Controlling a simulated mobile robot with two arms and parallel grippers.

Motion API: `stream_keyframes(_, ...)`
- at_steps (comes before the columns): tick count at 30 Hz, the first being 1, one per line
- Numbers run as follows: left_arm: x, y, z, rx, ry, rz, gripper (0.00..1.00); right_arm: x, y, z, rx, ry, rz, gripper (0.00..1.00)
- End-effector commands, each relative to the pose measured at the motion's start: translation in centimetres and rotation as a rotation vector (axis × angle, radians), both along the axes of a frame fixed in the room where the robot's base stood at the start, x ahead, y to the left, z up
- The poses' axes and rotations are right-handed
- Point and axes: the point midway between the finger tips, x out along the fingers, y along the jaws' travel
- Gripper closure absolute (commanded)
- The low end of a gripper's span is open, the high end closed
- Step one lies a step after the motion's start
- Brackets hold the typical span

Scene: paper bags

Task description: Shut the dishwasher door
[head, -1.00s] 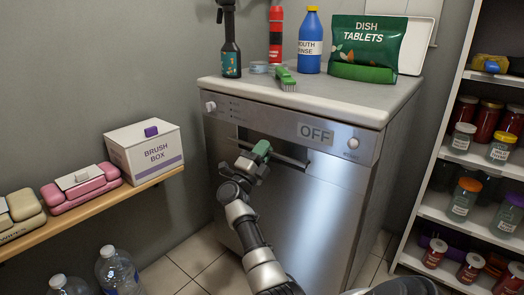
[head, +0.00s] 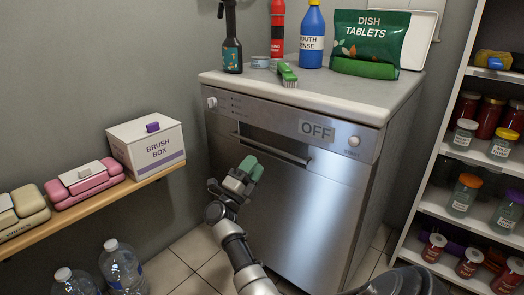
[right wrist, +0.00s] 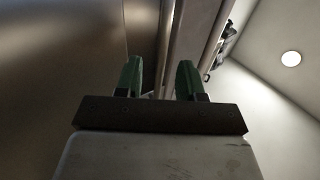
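The dishwasher door (head: 290,205) is a brushed-steel front below a white top. It stands upright and looks flush with the body, with no visible gap. Its handle slot (head: 272,148) runs across under the panel, whose display (head: 317,131) reads OFF. My right gripper (head: 254,168) has green fingertips and is in front of the door's upper left part, below the handle and seemingly apart from it. In the right wrist view its two fingers (right wrist: 160,78) are spread with nothing between them, and the steel front (right wrist: 60,60) fills the left. My left gripper is not in view.
On the dishwasher top stand a black bottle (head: 231,45), a green brush (head: 287,74), a blue bottle (head: 312,38) and a green bag (head: 370,44). A wooden shelf (head: 90,202) with boxes is at left. A shelf of jars (head: 450,205) is at right.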

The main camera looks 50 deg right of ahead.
Motion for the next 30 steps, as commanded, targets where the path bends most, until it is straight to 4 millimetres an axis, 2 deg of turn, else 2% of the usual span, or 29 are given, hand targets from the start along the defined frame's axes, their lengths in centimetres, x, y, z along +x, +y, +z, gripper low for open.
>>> stream_keyframes(3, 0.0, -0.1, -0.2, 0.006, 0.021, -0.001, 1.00, 0.0, 1.5, -0.9, 0.002, 0.001, 0.000, 0.61)
stream_keyframes(7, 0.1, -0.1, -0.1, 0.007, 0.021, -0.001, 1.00, -0.1, 2.2, -1.5, 0.000, 0.000, 0.000, 0.61)
stream_keyframes(26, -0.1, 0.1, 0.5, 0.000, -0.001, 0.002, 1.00, -0.1, 2.5, -1.5, -0.006, 0.001, 0.002, 0.61)
stream_keyframes(29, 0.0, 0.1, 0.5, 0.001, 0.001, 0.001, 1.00, -0.6, 3.7, -0.7, -0.071, 0.014, 0.023, 0.61)
stream_keyframes(30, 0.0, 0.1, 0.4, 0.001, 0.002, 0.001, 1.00, -1.0, 4.9, 0.0, -0.123, 0.026, 0.043, 0.61)
